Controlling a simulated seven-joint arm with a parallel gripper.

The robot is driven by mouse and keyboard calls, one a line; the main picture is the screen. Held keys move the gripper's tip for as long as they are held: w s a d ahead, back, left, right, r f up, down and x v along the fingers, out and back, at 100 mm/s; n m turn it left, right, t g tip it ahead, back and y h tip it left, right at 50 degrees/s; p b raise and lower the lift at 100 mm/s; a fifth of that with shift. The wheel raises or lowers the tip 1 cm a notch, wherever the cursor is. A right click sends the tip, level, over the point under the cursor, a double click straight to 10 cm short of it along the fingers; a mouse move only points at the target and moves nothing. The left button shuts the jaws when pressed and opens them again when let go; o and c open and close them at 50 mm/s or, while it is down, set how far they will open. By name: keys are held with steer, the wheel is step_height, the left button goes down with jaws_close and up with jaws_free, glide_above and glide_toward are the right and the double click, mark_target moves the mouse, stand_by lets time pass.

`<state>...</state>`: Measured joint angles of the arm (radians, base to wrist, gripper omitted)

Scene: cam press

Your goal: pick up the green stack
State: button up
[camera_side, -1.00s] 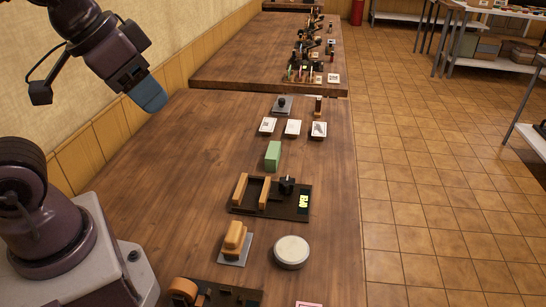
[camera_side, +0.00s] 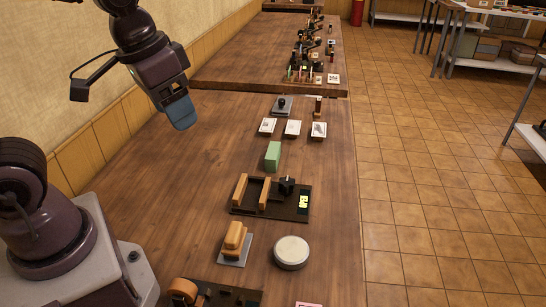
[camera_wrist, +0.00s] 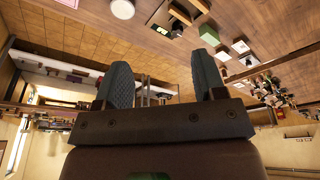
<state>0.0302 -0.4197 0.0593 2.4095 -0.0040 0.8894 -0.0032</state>
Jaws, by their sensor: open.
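The green stack (camera_side: 273,156) is a pale green upright block on the brown table, between the cards and the dark fixture. It also shows in the wrist view (camera_wrist: 209,35), just beyond the tip of the right-hand finger. My gripper (camera_side: 181,122) hangs above the table to the left of the stack and well apart from it. In the wrist view the two fingers of my gripper (camera_wrist: 160,78) stand wide apart with nothing between them. In the side view the fingers overlap, so their gap is hidden.
A dark fixture (camera_side: 240,208) with wooden bars, a black knob and a lit display stands in front of the stack. A wooden block (camera_side: 234,236) and a white round disc (camera_side: 291,252) are nearer. Several white cards (camera_side: 292,128) lie behind. The table's left part is clear.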

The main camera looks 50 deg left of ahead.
steer(key=w+a+f+n+g, duration=0.2)
steer(key=w+a+f+n, duration=0.1)
steer(key=w+f, duration=0.55)
steer(key=n+t+y, duration=0.2)
steer(key=n+y, duration=0.1)
steer(key=n, duration=0.3)
glide_toward(273, 151)
steer(key=x, duration=1)
steer(key=shift+w+a+f, duration=0.15)
steer(key=shift+a, duration=0.05)
steer(key=shift+f, duration=0.25)
steer(key=c, duration=1)
